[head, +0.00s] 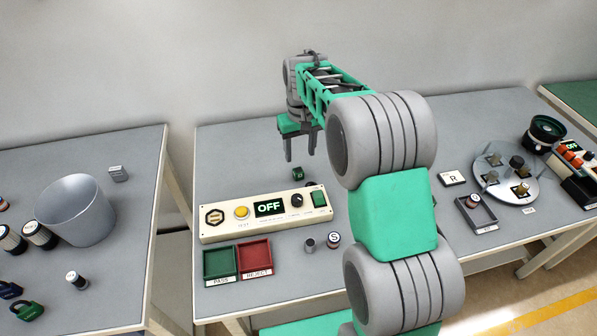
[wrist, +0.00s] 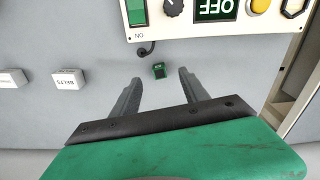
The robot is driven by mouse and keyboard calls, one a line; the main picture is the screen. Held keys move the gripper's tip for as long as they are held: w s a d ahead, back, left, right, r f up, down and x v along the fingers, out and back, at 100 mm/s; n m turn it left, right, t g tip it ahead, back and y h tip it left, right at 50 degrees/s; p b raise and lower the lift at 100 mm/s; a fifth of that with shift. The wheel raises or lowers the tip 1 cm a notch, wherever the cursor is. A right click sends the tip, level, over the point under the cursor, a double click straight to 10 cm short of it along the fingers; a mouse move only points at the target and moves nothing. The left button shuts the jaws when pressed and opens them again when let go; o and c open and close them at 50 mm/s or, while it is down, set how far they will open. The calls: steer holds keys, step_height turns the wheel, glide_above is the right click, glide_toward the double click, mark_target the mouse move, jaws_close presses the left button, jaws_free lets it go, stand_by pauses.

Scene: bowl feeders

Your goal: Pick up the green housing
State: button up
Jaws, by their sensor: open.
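The green housing is a small dark green block (head: 298,173) on the grey table behind the control box in the head view. In the wrist view the housing (wrist: 159,71) lies ahead of my gripper, centred between the lines of the two fingers and beyond their tips. My gripper (head: 301,153) is above the table, pointing down, and appears just above and beside the housing in the head view. In the wrist view my gripper (wrist: 160,76) is open, its two grey fingers apart with nothing between them. The fingers do not touch the housing.
A control box (head: 266,212) with an OFF display stands in front of the housing. Green PASS (head: 219,263) and red REJECT (head: 255,257) trays lie nearer. White labelled blocks, one reading BOLTS (wrist: 69,79), are left in the wrist view. The table around the housing is clear.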

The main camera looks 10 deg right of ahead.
glide_above(298, 170)
step_height(298, 170, down, 4)
steer(key=shift+s+f, duration=0.1)
step_height(298, 170, down, 8)
steer(key=shift+p, duration=1.05)
jaws_close()
